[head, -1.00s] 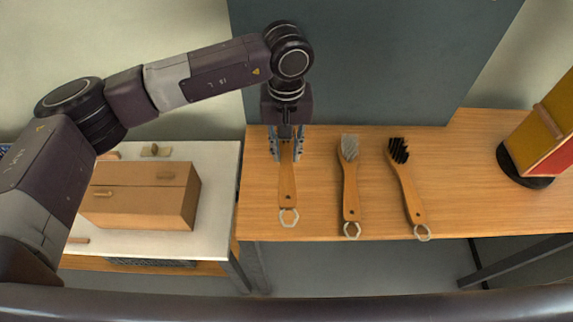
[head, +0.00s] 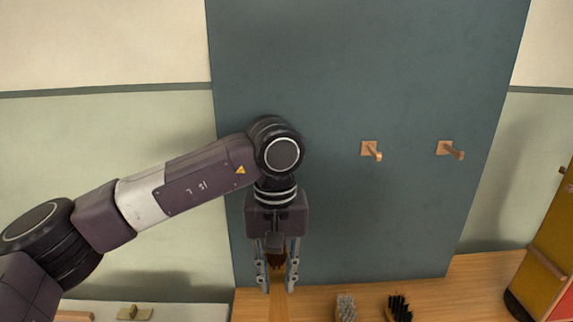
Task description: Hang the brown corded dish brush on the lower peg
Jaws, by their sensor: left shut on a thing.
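The brown dish brush (head: 278,308) has a wooden handle and dark brown bristles. My left gripper (head: 277,284) points down and is shut on it near its head. The lower end of the handle, with its hanging loop, is outside the head view. Two wooden pegs stick out of the blue-grey board: a left peg (head: 371,151) and a right peg (head: 451,150). They show at nearly the same height, and I cannot tell which is the lower one. Both pegs are bare, up and to the right of my gripper. My right gripper is not in view.
A grey-bristled brush (head: 346,307) and a black-bristled brush (head: 399,308) lie on the wooden table (head: 470,290), right of my gripper. A yellow and red upright thing (head: 548,255) stands at the far right. The board (head: 400,220) is clear around the pegs.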

